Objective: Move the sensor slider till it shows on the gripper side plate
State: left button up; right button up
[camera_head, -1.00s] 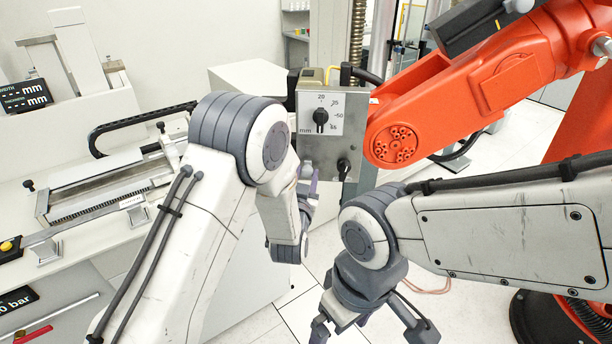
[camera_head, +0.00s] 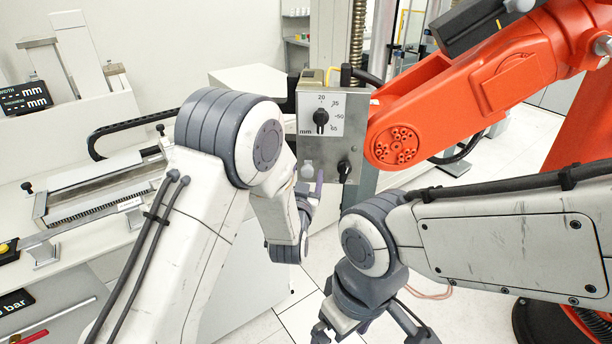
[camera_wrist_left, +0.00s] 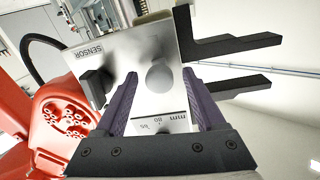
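The metal side plate (camera_head: 330,125) stands upright at the middle of the head view, with a black dial and a mm scale on its upper part. A black knob (camera_head: 343,168) sits low on the plate. In the left wrist view a black handle (camera_wrist_left: 96,88) sits beside the word SENSOR, left of the fingers. A round grey knob (camera_wrist_left: 160,76) shows between the purple fingers. My left gripper (camera_wrist_left: 160,90) is open in front of the plate; contact cannot be told. It is mostly hidden in the head view. My right gripper (camera_head: 372,330) hangs low, apart from the plate, fingers spread.
An orange robot arm (camera_head: 470,100) stands close on the right of the plate. A white bench with a measuring device (camera_head: 100,190) is on the left. Two black jaws (camera_wrist_left: 235,60) stick out beside the plate in the left wrist view.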

pick_arm(q)
jog(key=s+a+b, duration=0.1)
jog(key=s+b, duration=0.1)
jog(key=s, duration=0.8)
jog(key=shift+s+a, duration=0.2)
jog(key=shift+a, duration=0.05)
jog(key=shift+d+f, duration=0.1)
dwell(1.8)
